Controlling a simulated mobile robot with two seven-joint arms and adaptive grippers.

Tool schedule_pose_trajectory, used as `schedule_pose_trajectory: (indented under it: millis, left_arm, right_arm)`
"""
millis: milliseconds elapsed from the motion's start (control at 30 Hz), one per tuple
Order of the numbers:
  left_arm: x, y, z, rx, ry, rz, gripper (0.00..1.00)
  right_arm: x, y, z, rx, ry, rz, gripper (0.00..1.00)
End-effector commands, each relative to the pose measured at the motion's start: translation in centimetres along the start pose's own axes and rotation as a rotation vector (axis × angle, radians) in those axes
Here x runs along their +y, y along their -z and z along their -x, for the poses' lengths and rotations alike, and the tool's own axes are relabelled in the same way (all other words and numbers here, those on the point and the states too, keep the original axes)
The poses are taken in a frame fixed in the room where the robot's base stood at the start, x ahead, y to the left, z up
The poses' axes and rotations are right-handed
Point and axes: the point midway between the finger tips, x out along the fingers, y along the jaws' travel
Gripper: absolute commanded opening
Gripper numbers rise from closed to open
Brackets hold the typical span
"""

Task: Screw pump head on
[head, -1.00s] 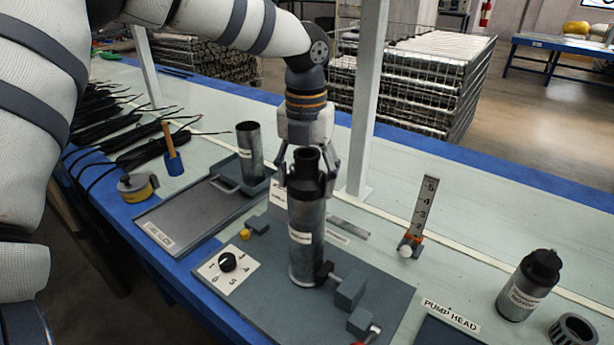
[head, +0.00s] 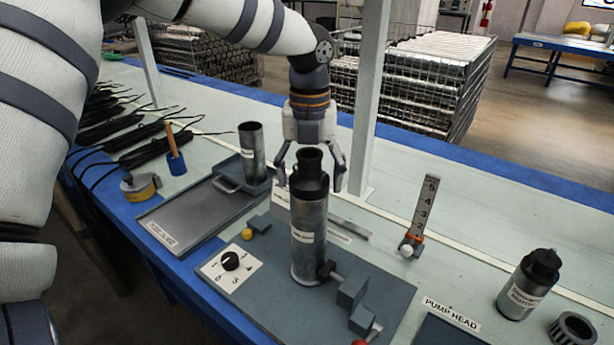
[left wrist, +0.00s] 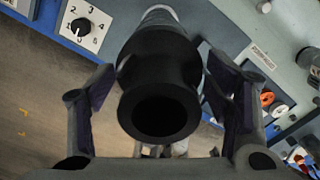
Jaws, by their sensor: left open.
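A grey pump tube (head: 308,235) stands upright on the dark fixture plate. A black pump head (head: 309,178) with a narrower open neck sits on its top. In the left wrist view the black head (left wrist: 158,85) points its round opening at the camera. My left gripper (head: 311,180) is above and around the head, its fingers spread on either side. In the left wrist view a gap shows between the head and each finger, clearest on the right. Whether the head is fully seated cannot be told. My right gripper is not in view.
A dial plate (head: 230,262) and a clamp block (head: 351,290) flank the tube on the fixture plate. A grey tray (head: 190,212) with a second tube (head: 252,150) is at the left. Another black-topped cylinder (head: 527,285) stands at the right. A white post (head: 371,100) rises behind.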

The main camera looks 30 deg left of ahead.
Motion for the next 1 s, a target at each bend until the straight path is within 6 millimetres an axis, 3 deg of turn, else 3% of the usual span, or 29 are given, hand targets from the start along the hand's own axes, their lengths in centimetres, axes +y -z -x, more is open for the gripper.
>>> schedule_pose_trajectory:
  millis: [800,1000]
  left_arm:
    - [-0.34,-0.24,-0.31,-0.002,-0.008,1.280,0.72]
    - [-0.35,-0.25,-0.32,0.000,-0.007,1.307,0.70]
  right_arm:
    - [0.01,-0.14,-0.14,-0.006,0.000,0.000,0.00]
    - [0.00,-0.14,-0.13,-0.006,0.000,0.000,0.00]
